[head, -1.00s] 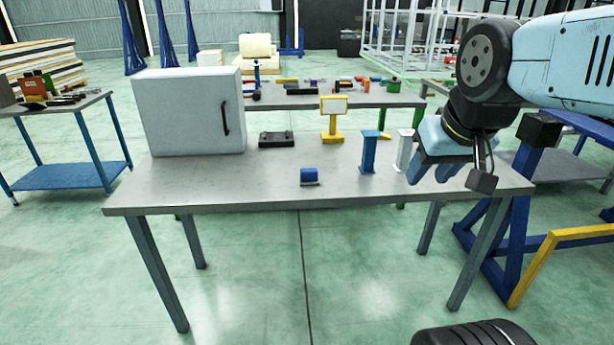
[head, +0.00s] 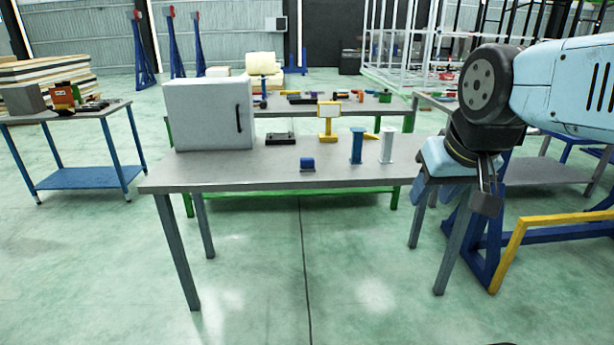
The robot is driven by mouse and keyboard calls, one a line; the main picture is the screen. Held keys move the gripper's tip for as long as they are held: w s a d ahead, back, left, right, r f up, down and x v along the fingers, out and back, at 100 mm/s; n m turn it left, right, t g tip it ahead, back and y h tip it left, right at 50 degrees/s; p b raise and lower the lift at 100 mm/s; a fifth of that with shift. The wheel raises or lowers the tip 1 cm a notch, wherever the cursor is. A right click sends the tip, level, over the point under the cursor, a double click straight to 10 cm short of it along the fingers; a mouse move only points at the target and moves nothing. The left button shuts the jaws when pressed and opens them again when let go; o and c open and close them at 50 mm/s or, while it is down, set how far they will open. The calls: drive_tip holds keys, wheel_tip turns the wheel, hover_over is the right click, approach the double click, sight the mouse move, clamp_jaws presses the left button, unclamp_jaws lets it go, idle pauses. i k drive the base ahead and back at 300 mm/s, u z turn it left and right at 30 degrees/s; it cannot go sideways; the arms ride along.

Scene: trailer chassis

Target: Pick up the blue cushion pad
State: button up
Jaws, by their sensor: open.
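A small blue pad on a grey base (head: 307,163), the only small blue padded-looking piece, sits near the front edge of the grey table (head: 230,178), around its middle. It is too small to make out in detail. My gripper (head: 438,190) hangs at the table's right end, fingers pointing down, and hides that corner. It is open and empty, well to the right of the blue pad and apart from it.
A blue post (head: 357,146) and a white post (head: 387,146) stand between pad and gripper. A yellow-and-blue frame (head: 510,235) stands right. The floor in front is clear.

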sight(307, 164)
drive_tip(key=z, duration=0.05)
drive_tip(key=k, duration=0.35)
drive_tip(key=u, duration=0.6)
drive_tip(key=i, duration=1.95)
drive_tip(key=z, duration=0.55)
